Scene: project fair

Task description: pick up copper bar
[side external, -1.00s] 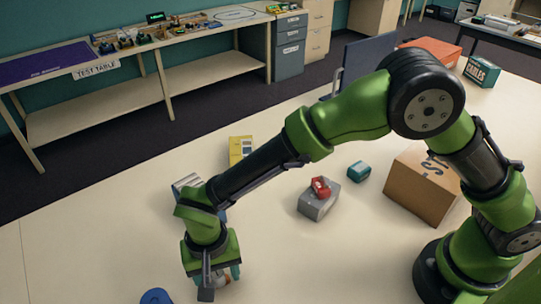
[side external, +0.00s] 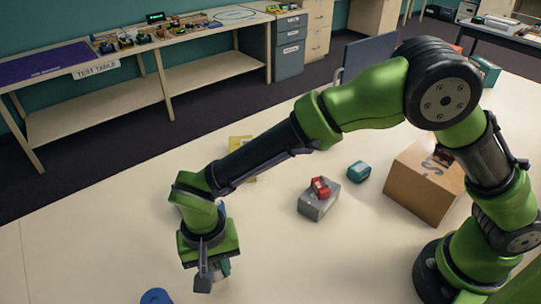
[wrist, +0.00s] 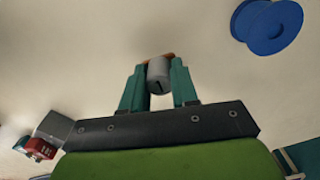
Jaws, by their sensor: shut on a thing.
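My gripper (wrist: 158,75) has its two teal fingers closed around a grey cylinder (wrist: 157,70) with a small dark mark, seen in the wrist view. An orange-brown, copper-coloured piece (wrist: 169,55) shows just beyond the cylinder at the fingertips; most of it is hidden, and I cannot tell whether it is held too or lies beneath. In the side view my gripper (side external: 223,268) points down over the near left of the table, and its body hides most of what it holds. No separate copper bar shows clearly.
A blue spool (wrist: 267,25) lies nearby. A grey block (side external: 318,206) with a red item (side external: 320,188) on top, a teal box (side external: 358,171), a cardboard box (side external: 425,182) and a yellow item (side external: 240,143) stand on the pale table. The table middle is mostly clear.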

